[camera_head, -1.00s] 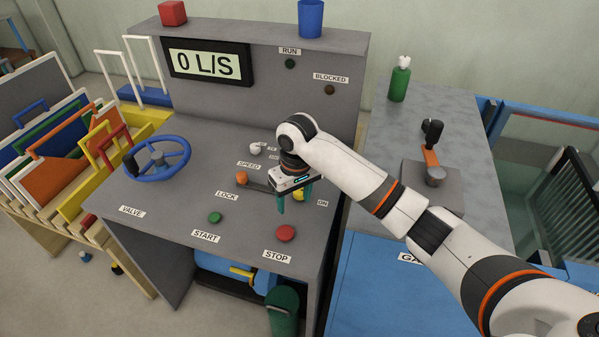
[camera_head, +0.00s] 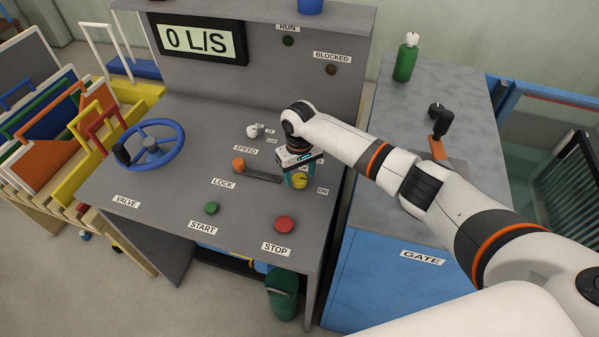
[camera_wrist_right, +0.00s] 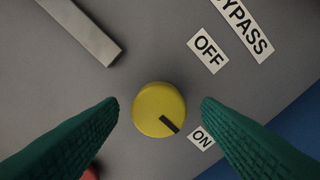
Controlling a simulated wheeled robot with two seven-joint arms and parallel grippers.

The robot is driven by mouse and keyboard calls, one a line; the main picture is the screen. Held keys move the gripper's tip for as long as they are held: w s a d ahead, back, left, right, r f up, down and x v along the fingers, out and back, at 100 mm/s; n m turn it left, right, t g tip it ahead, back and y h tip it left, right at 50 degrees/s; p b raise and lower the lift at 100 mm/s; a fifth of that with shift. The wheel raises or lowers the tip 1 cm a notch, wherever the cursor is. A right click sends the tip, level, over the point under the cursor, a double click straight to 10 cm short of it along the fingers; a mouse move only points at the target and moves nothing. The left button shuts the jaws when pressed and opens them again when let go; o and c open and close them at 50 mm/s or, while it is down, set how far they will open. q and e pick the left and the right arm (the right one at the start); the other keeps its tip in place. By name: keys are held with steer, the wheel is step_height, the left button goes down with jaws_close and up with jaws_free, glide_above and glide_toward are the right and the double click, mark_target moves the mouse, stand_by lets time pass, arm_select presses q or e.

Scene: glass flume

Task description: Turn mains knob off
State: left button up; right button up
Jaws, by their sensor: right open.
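The mains knob is a round yellow knob (camera_wrist_right: 158,108) with a black pointer mark. In the right wrist view its mark points toward the ON label (camera_wrist_right: 201,138). The OFF label (camera_wrist_right: 208,50) lies above and to its right, with a BYPASS label (camera_wrist_right: 243,28) beyond. In the head view the yellow knob (camera_head: 299,181) sits on the grey desk, partly under my right gripper (camera_head: 298,174). In the right wrist view the two green fingers of my right gripper (camera_wrist_right: 160,106) are apart, one on either side of the knob, with gaps showing. My left gripper is not seen.
The grey desk (camera_head: 172,208) also carries a blue valve wheel (camera_head: 176,160), an orange knob (camera_head: 238,164) at a slot, a green START button (camera_head: 211,208) and a red STOP button (camera_head: 284,223). The display (camera_head: 198,40) reads 0 L/S. A green bottle (camera_head: 405,62) stands right.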

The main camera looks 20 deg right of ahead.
steer(key=shift+s+f, duration=0.1)
steer(key=shift+f, duration=0.4)
steer(key=c, duration=1)
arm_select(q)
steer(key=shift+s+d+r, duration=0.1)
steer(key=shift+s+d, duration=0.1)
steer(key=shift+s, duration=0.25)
